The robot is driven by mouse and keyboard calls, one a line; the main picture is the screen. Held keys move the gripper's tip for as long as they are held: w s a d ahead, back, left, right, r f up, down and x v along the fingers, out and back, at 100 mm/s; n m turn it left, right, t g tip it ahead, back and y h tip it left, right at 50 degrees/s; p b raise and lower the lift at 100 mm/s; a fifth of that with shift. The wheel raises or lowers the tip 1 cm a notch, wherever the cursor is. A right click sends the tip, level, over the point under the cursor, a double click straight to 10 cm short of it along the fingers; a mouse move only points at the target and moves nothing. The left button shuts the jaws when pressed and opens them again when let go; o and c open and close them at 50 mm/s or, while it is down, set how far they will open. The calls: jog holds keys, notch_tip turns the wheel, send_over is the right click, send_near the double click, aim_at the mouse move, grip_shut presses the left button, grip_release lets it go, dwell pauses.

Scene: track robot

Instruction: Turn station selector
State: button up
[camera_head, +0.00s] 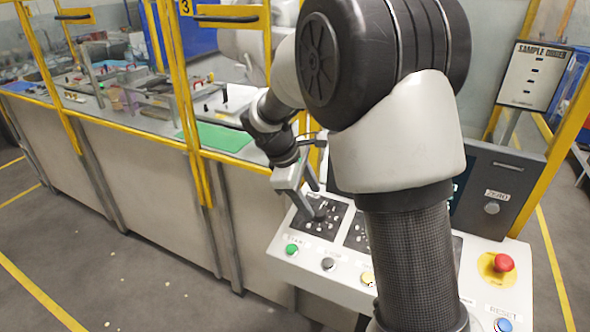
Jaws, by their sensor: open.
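A white control panel (330,277) stands at the lower middle. On its left part is a black dial plate (332,228) with white marks and a dark knob, which looks like the station selector (320,213). My gripper (311,203) points down over this plate, with its two grey fingers apart. The fingertips are at or just above the knob. I cannot tell whether they touch it. A second black plate (356,232) to the right is partly hidden by my arm.
A red emergency stop (503,262) and a blue reset button (503,325) are at right. Yellow-framed guarding (199,165) stands behind my gripper to the left.

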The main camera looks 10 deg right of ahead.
jog(key=v, duration=1.2)
jog(key=shift+r, duration=0.2)
